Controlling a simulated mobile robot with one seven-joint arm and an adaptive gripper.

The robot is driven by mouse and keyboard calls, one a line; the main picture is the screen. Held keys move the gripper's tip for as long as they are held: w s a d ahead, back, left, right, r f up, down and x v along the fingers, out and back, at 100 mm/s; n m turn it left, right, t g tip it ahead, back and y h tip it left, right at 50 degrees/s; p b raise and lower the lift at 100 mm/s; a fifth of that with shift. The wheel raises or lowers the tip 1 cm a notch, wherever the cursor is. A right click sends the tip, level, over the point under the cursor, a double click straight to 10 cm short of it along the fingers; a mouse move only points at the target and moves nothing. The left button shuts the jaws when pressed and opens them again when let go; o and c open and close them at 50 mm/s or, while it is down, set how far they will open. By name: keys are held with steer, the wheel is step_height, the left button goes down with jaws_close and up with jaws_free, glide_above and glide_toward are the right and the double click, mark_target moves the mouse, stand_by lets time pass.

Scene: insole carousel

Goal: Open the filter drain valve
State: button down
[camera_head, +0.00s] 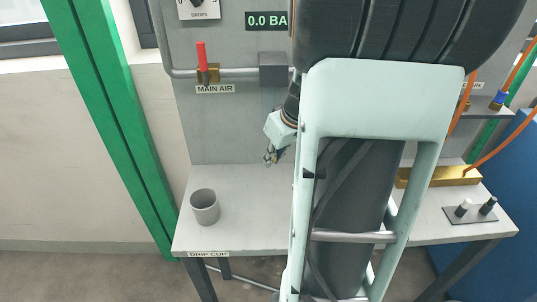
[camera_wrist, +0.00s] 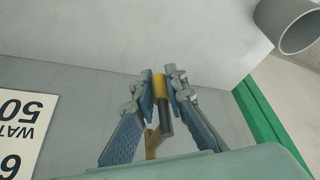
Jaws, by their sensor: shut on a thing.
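In the wrist view, my gripper (camera_wrist: 162,92) has its two blue-padded fingers closed on a small yellow handle (camera_wrist: 159,84), which I take to be the filter drain valve's. A dark stem and a brass-coloured part show just below it, between the fingers. In the head view my gripper (camera_head: 271,156) is in front of the grey panel, a little above the bench top. The valve cannot be made out there, and my own arm hides the panel to the right. How far the valve is turned cannot be told.
A grey cup (camera_head: 205,207) stands on the bench (camera_head: 240,228) at the left, above a DRIP CUP label. A red-handled valve (camera_head: 202,60) marked MAIN AIR sits on the pipe above. A green post (camera_head: 115,120) stands at the left. The bench between cup and gripper is clear.

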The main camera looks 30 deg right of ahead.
steer(key=c, duration=1.9)
jaws_free()
steer(key=shift+c, duration=0.2)
steer(key=v, duration=0.7)
steer(key=shift+r, duration=0.25)
steer(key=shift+s, duration=0.1)
